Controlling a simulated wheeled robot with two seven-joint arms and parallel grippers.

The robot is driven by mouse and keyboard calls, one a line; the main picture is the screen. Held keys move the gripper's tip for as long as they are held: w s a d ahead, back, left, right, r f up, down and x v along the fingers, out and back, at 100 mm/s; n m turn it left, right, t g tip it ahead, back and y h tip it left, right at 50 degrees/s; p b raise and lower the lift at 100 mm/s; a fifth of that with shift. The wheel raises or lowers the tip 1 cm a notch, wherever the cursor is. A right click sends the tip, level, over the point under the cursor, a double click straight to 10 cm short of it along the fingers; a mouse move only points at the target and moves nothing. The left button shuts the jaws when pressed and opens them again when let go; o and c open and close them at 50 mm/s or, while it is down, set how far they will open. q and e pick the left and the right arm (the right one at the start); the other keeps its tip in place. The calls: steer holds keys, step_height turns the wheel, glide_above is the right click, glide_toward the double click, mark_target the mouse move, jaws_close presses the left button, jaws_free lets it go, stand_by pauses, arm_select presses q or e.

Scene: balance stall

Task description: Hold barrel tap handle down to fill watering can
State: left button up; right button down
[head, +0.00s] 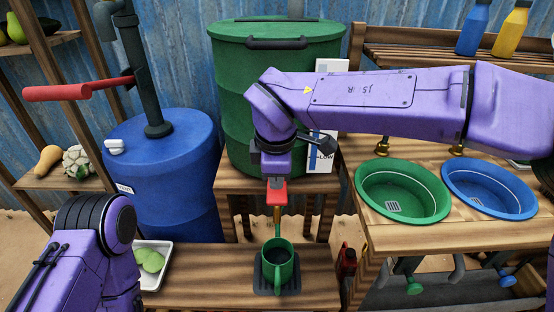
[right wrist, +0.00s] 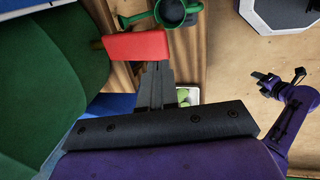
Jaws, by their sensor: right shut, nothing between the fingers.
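The green barrel (head: 224,110) stands on a wooden stand, with its red tap handle (head: 277,191) in front. The handle also shows in the right wrist view (right wrist: 132,46). The green watering can (head: 278,270) sits upright on a dark mat (head: 295,281) below the brass tap (head: 277,214). Its inside looks dark, and I cannot tell the water level. My right gripper (right wrist: 156,72) is shut and empty, with its fingertips right at the handle. I cannot tell whether they touch it. Only part of my left arm shows in the head view, without its gripper.
A blue barrel (head: 160,190) with a pump and red lever (head: 57,92) stands at left. Green (head: 405,190) and blue (head: 488,188) basins are on the right counter. The low bench between tray and can is clear.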

steer(key=v, duration=0.5)
steer(key=shift+w, duration=0.15)
stand_by(0.9)
